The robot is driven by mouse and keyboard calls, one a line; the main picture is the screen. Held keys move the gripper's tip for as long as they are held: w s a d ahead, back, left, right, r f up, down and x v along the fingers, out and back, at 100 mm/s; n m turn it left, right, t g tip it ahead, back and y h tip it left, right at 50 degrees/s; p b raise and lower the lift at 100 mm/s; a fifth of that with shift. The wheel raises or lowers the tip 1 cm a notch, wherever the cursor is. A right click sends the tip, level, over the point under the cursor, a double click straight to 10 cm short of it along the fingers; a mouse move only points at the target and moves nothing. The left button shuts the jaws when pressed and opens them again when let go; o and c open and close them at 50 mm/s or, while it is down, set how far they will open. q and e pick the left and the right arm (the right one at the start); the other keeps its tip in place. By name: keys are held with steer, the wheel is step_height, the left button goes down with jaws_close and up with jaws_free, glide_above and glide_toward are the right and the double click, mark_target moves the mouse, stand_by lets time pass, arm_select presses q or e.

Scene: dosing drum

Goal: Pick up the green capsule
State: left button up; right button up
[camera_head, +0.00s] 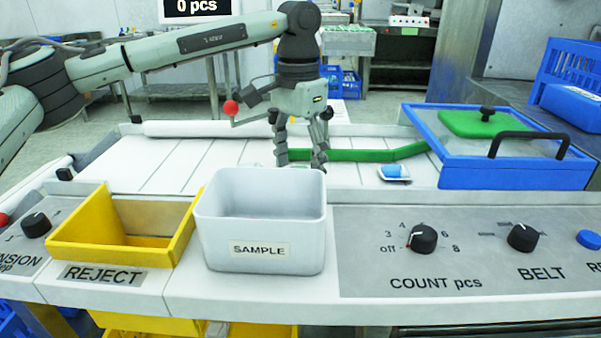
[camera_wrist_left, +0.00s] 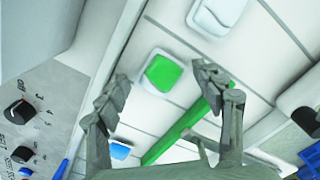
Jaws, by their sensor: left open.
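The green capsule (camera_wrist_left: 163,74) lies in a small white blister pack on the white belt in the left wrist view. In the head view it does not show; the sample box and my gripper cover that part of the belt. My left gripper (camera_head: 301,163) points down over the belt, behind the white sample box. In the left wrist view my left gripper (camera_wrist_left: 165,85) is open, and the green capsule appears between its fingertips, with nothing held. How far the fingertips are above it I cannot tell. My right gripper is not in view.
The white SAMPLE box (camera_head: 261,218) and yellow REJECT bin (camera_head: 185,230) stand in front of the belt. A blue capsule pack (camera_head: 395,172) lies to the right, near the green guide rail (camera_head: 345,155) and blue-framed cover (camera_head: 515,174). Another white pack (camera_wrist_left: 217,14) lies on the belt.

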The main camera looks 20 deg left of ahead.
arm_select(q)
steer(key=shift+f, duration=0.25)
steer(key=c, duration=1)
steer(key=shift+o, duration=0.2)
steer(key=shift+r, duration=0.15)
